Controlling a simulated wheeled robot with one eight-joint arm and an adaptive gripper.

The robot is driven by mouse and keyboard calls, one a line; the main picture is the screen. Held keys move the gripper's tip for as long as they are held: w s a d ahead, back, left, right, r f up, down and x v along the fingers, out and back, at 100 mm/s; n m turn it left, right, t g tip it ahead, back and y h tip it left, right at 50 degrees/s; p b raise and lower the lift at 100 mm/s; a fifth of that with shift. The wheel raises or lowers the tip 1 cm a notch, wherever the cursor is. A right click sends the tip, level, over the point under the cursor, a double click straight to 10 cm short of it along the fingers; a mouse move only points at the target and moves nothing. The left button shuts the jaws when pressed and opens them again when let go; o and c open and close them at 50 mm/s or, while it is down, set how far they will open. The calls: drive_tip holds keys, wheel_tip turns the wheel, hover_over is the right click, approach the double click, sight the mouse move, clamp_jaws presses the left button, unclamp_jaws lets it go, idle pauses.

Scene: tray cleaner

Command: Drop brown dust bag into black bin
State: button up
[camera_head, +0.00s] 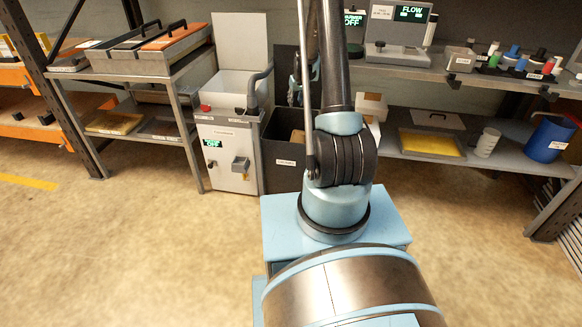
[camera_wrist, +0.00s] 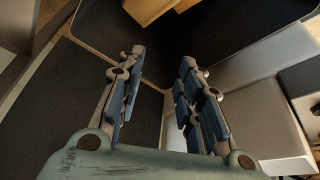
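The black bin (camera_head: 284,165) stands on the floor beside the white dust cabinet, partly behind my arm. A brown item (camera_head: 298,137), which looks like the brown dust bag, shows inside the bin's opening, partly hidden by the rim and my arm. In the wrist view, a tan-brown item (camera_wrist: 148,9) shows at the top edge, beyond my fingertips, next to dark surfaces. My gripper (camera_wrist: 162,60) is open, its two fingers apart with nothing between them.
The white cabinet (camera_head: 226,160) with an open top and a black hose stands left of the bin. A shelf unit (camera_head: 455,165) with a yellow tray and blue bucket (camera_head: 549,138) is at right. A tray rack (camera_head: 135,75) stands at left. The front floor is clear.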

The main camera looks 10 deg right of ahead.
drive_tip(key=shift+r, duration=0.1)
drive_tip(key=a+v, duration=0.1)
drive_tip(key=v, duration=1)
drive_tip(key=shift+d+r, duration=0.3)
drive_tip(key=shift+d, duration=0.2)
drive_tip(key=shift+s, duration=0.15)
drive_tip(key=s+a+r+m+g, duration=0.1)
drive_tip(key=s+r, duration=0.5)
drive_tip(key=s, duration=0.6)
drive_tip(key=s+r, duration=0.6)
drive_tip(key=s, duration=0.7)
drive_tip(key=s+f, duration=0.3)
drive_tip(key=s, duration=1)
drive_tip(key=s+f+m+g+h, duration=0.1)
drive_tip(key=s+f, duration=0.2)
drive_tip(key=s, duration=1.1)
drive_tip(key=shift+a+f, duration=0.15)
drive_tip(key=shift+f, duration=0.05)
